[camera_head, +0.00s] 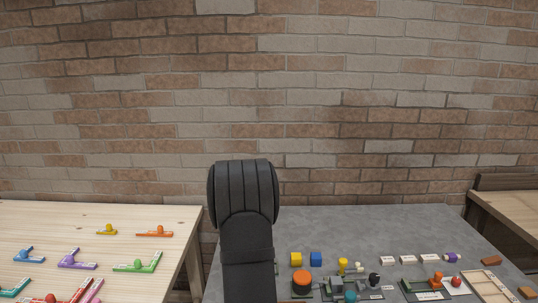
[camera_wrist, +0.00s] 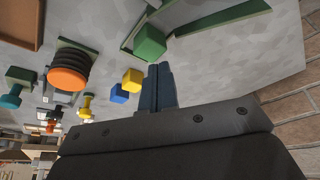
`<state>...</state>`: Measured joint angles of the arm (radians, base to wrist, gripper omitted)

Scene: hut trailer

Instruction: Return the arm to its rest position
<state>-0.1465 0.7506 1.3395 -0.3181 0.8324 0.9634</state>
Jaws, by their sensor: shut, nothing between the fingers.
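My gripper (camera_wrist: 158,86) shows in the wrist view with its two dark blue-grey fingers together and nothing between them. The fingertips appear over the grey table (camera_wrist: 200,75), close in the picture to a yellow cube (camera_wrist: 132,80) and a blue cube (camera_wrist: 118,93). I cannot tell its height above the table. In the head view my black arm rises in front of the grey table (camera_head: 370,222), and the gripper itself is hidden there.
A green cube (camera_wrist: 150,42), a green bar (camera_wrist: 222,27) and an orange-topped round black piece (camera_wrist: 68,78) are near the gripper. Several small parts crowd the grey table's front right. A wooden table (camera_head: 60,215) with colored pieces stands left. A brick wall (camera_head: 330,90) closes the back.

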